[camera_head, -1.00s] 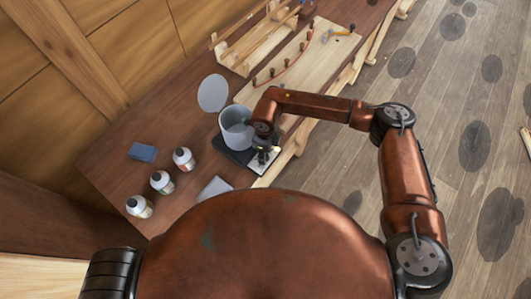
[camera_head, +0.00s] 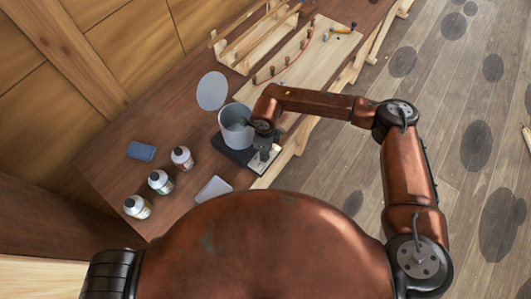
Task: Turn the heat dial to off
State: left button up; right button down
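A grey cylindrical pot (camera_head: 236,128) with its round lid (camera_head: 212,91) raised stands on a dark base (camera_head: 232,153) at the bench's front edge. A pale panel (camera_head: 259,166) is at the right end of this base. My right gripper (camera_head: 266,156) points down over the panel, close beside the pot. Its fingers are small and dark here, so I cannot tell whether they are open or shut, or whether they touch anything. The heat dial cannot be made out; the gripper covers part of the panel. My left gripper is out of view.
A wooden board with pegs (camera_head: 300,60) and a wooden rack (camera_head: 250,40) lie beyond the pot.

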jog(key=n+b, duration=0.8)
jog(key=shift+f, duration=0.3)
jog(key=n+b, duration=0.8)
jog(key=shift+s, duration=0.1)
jog(key=n+b, duration=0.3)
jog(key=n, duration=0.1)
jog(key=shift+d+r, duration=0.1)
pick_arm(q)
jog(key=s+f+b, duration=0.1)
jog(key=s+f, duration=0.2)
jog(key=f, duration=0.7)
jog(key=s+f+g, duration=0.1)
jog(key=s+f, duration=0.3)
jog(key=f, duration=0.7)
jog(key=shift+b, duration=0.4)
pick_arm(e)
jog(key=shift+r+n, duration=0.15)
jog(key=shift+n, duration=1.05)
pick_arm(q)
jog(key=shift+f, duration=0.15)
pick_arm(e)
jog(key=c, duration=1.7)
grip_release()
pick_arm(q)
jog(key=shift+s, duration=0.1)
pick_arm(e)
jog(key=shift+r, duration=0.1)
